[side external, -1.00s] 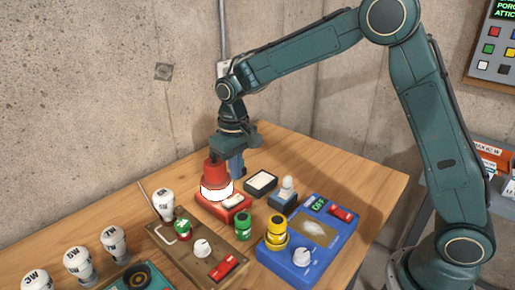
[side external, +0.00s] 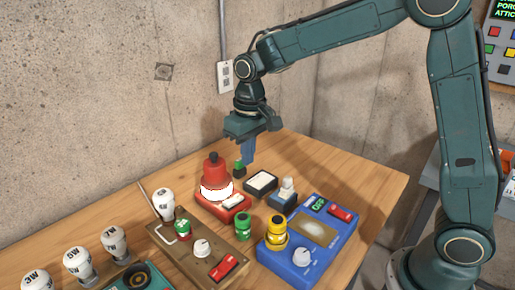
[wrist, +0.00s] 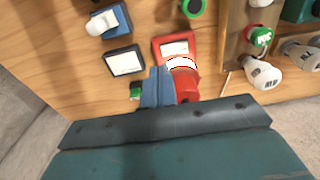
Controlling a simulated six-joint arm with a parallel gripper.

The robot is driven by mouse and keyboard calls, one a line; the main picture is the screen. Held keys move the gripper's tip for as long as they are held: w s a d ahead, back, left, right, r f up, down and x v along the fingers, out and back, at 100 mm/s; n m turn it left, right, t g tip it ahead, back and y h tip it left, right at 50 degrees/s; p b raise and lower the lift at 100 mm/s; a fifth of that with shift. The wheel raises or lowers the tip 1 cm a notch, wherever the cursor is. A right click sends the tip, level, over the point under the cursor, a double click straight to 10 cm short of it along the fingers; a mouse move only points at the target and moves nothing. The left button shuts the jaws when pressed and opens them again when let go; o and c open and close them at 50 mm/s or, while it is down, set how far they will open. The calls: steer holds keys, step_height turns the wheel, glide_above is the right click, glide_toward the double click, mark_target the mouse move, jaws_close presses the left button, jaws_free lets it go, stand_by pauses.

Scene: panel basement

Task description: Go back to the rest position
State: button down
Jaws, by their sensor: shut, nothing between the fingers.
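My gripper (side external: 249,150) is shut and empty. It hangs in the air above the back part of the wooden table, behind and above the red lamp-like device (side external: 214,180) with its white glowing band. In the wrist view my gripper's blue fingers (wrist: 158,88) are together and overlap the left edge of the red device (wrist: 186,86). A small green-topped black block (side external: 239,168) stands on the table below the fingertips. It also shows just left of the fingers in the wrist view (wrist: 136,92).
A black-framed white pad (side external: 260,183), a blue switch box (side external: 284,195) and a blue panel (side external: 305,245) stand to the right. A brown panel (side external: 192,250) and several white labelled bulbs (side external: 78,262) are at front left. A concrete wall (side external: 110,90) rises behind the table.

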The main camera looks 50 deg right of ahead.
steer(key=s+d+r+t, duration=0.2)
steer(key=s+d+r, duration=0.2)
steer(key=s+r, duration=0.6)
steer(key=s+d+f+t, duration=0.2)
steer(key=s, duration=1.3)
steer(key=shift+s+t, duration=0.35)
steer(key=shift+t, duration=0.05)
steer(key=shift+f, duration=0.1)
